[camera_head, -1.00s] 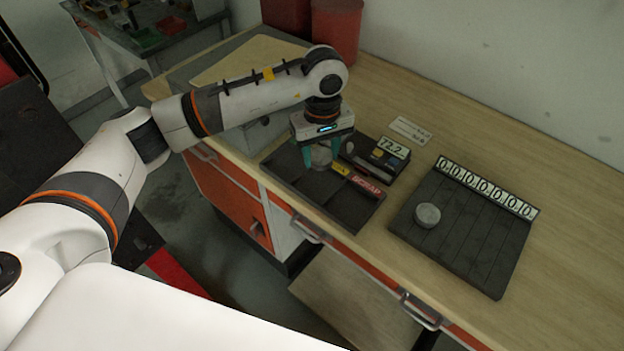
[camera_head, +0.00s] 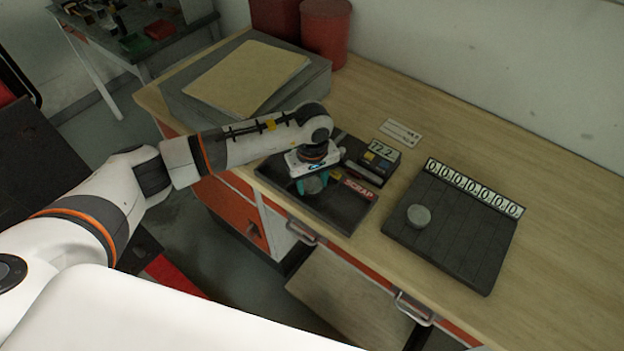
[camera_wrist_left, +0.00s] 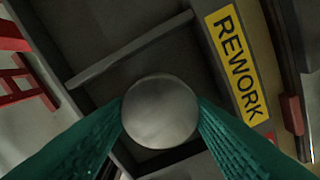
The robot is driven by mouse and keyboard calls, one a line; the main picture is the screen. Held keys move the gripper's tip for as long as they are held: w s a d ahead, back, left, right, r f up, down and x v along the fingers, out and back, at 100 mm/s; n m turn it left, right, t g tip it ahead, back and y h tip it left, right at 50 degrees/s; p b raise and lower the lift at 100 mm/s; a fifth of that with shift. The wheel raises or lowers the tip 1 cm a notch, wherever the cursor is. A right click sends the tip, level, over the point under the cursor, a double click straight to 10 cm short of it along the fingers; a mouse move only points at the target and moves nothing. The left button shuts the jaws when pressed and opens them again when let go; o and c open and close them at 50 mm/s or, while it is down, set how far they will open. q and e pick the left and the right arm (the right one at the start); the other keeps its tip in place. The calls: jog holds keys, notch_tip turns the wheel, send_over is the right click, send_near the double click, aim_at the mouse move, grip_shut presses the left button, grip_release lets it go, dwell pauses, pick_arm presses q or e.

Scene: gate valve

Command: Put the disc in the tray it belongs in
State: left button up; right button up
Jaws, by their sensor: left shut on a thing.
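A round grey metal disc (camera_head: 315,185) is between the green fingers of my left gripper (camera_head: 312,184). In the left wrist view the disc (camera_wrist_left: 160,111) has a finger against each side. The gripper is over the dark divided tray (camera_head: 336,214) near the table's front edge. A red SCRAP label (camera_head: 359,190) is on this tray, to the right of the gripper. In the wrist view a yellow REWORK label (camera_wrist_left: 237,63) lies just right of the disc, and a divider (camera_wrist_left: 130,50) runs beyond it. I cannot tell whether the disc touches the tray floor. My right gripper is out of view.
A second disc (camera_head: 418,215) lies on the black slotted rack (camera_head: 455,240) with a row of number tags (camera_head: 475,187). A small gauge with a display reading 72.2 (camera_head: 384,151) stands behind the tray. A grey box (camera_head: 305,82) and red canister (camera_head: 326,32) are farther back.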

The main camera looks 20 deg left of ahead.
aim_at(312, 184)
pick_arm(q)
jog(key=o, duration=1.3)
jog(key=shift+f, duration=0.1)
notch_tip(312, 184, up, 12)
jog(key=b, duration=0.4)
jog(key=shift+r+b, duration=0.2)
jog(key=shift+b, duration=0.1)
